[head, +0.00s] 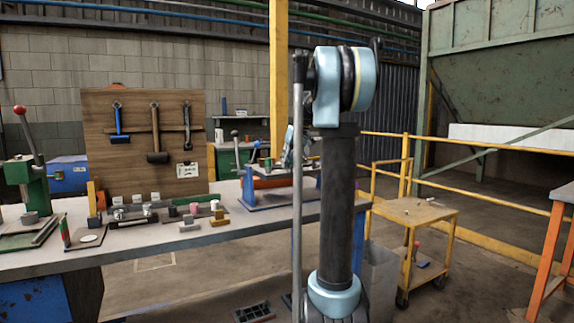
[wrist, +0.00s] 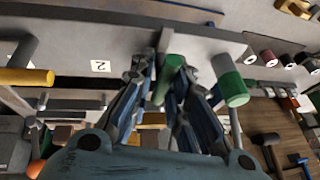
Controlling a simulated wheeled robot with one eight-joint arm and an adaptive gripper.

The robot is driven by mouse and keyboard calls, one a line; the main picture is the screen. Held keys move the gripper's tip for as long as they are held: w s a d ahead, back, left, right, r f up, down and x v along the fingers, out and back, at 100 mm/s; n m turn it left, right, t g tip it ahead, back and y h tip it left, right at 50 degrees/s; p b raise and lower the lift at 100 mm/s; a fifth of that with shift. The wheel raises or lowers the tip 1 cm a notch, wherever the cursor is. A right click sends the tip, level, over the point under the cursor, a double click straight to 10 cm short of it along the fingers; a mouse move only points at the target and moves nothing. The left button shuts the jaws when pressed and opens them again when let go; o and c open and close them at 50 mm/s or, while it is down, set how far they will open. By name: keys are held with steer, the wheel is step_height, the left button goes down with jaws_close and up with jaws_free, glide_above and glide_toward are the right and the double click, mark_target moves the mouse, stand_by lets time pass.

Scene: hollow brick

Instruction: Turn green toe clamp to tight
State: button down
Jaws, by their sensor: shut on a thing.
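My gripper (wrist: 162,72) is shut on a dark green cylindrical part (wrist: 173,68), seen between its blue-grey fingertips in the wrist view. It appears to be the handle of the green toe clamp, but the fingers hide most of the clamp. Just right of the fingers is a grey cylinder with a bright green end (wrist: 235,88), apart from the grip. In the head view my gripper (head: 288,152) is partly behind my arm, at the blue-based fixture (head: 262,202) on the bench. The clamp's tightness cannot be told.
A yellow-ended cylinder (wrist: 32,78) and a label reading 2 (wrist: 101,66) are left of the fingers. The bench (head: 170,240) holds several small blocks, a green press (head: 24,175) and a tool board (head: 135,100) with hammers. A yellow cart (head: 415,213) stands right.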

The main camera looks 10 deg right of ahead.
steer(key=c, duration=1.7)
jaws_free()
steer(key=shift+s+a, duration=0.15)
steer(key=shift+a, duration=0.2)
steer(key=shift+o, duration=0.2)
steer(key=shift+d, duration=0.1)
steer(key=shift+d+r, duration=0.15)
steer(key=shift+r, duration=0.05)
steer(key=v, duration=1.1)
steer(key=shift+r, duration=0.15)
steer(key=shift+s, duration=0.1)
